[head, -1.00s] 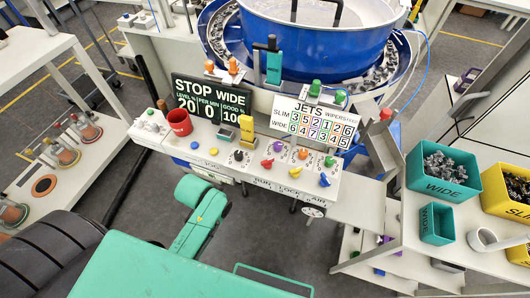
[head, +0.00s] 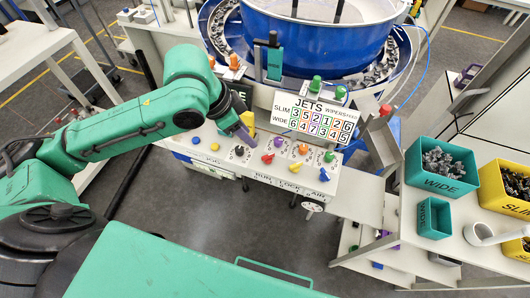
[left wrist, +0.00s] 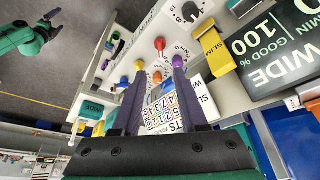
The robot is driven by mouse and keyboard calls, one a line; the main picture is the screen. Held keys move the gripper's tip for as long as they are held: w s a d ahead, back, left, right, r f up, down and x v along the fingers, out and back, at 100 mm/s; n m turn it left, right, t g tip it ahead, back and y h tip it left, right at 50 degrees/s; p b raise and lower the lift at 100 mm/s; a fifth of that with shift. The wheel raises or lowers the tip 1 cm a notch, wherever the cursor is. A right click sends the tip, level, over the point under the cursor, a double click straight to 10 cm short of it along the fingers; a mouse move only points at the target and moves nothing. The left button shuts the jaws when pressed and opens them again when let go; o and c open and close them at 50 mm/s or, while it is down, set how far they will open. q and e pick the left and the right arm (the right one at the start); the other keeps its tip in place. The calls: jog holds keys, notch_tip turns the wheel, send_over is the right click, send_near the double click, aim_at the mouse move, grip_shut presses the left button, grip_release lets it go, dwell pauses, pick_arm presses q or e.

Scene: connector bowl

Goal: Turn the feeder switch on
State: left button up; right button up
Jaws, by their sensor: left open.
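The white control panel (head: 215,165) carries a black knob (head: 238,152), a red knob (head: 267,158), a yellow knob (head: 294,167), a blue knob (head: 324,174) and other coloured ones. I cannot read a feeder label on any. My left gripper (head: 243,132), with purple fingers, is above the panel close to the black knob and appears empty. In the left wrist view its fingers (left wrist: 158,65) are spread, with the orange knob (left wrist: 157,77) seen between them; the black knob (left wrist: 190,12) is at the top. My right gripper (left wrist: 48,24) shows small at upper left, away from the panel.
A blue bowl feeder (head: 315,45) stands behind the panel. The JETS board (head: 315,118) and a yellow SLIM block (head: 248,122) stand at the panel's back. Teal (head: 440,165) and yellow bins (head: 503,188) are at right. My left arm covers the panel's left back.

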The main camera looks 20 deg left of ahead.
aim_at(268, 155)
pick_arm(q)
jog(key=x, duration=1.3)
jog(key=shift+w+r, duration=0.1)
jog(key=shift+w, duration=0.1)
jog(key=shift+c, duration=0.3)
grip_shut()
